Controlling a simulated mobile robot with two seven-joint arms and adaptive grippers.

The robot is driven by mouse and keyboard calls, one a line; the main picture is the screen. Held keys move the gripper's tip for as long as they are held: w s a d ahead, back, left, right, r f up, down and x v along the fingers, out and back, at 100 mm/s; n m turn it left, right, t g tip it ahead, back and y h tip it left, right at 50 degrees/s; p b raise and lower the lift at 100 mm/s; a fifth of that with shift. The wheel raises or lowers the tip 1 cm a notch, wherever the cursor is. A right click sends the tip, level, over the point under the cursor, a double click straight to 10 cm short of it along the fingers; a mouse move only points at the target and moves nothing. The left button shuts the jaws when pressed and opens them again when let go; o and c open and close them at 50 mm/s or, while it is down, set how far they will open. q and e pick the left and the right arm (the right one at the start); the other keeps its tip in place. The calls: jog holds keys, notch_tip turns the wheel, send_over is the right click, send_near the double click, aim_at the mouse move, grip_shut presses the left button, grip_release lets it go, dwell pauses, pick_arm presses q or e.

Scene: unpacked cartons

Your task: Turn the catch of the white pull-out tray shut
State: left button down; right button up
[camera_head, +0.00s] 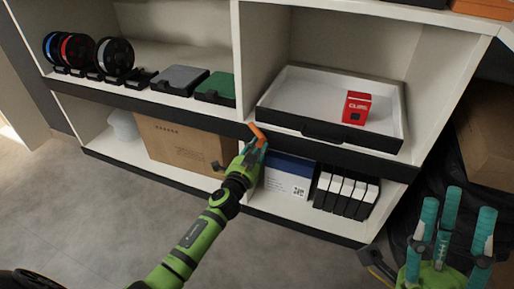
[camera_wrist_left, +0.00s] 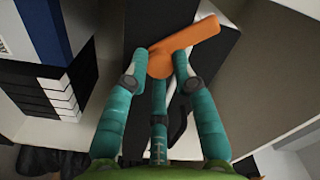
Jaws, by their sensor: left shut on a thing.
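The white pull-out tray (camera_head: 300,97) sits in the right bay of the shelf, with a dark front and a handle (camera_head: 322,133). The orange catch (camera_head: 257,131) is at the left end of that front. My left gripper (camera_head: 254,148) reaches up to it. In the left wrist view, the fingers of my left gripper (camera_wrist_left: 159,76) close around the hub of the orange catch (camera_wrist_left: 190,40), whose lever slants up to the right. The fingers hide part of the hub. My right gripper (camera_head: 456,216) is at the lower right, its fingers spread and empty.
A small red box (camera_head: 356,108) lies in the tray. Below are a blue-and-white box (camera_head: 287,180) and several black-and-white boxes (camera_head: 343,193). A cardboard carton (camera_head: 180,146) stands left of my left gripper. The floor (camera_head: 280,250) in front is clear.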

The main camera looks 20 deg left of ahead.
pick_arm(q)
jog(key=m, duration=0.4)
jog(key=shift+w+d+r+m, duration=0.1)
jog(key=shift+d+r+m, duration=0.1)
jog(key=shift+r+m, duration=0.15)
jog(key=shift+d+m, duration=0.1)
jog(key=shift+m, duration=1.55)
jog(key=shift+f, duration=0.1)
jog(key=shift+d, duration=0.1)
jog(key=c, duration=1.1)
grip_release()
jog(key=shift+o, duration=0.4)
jog(key=shift+f, duration=0.2)
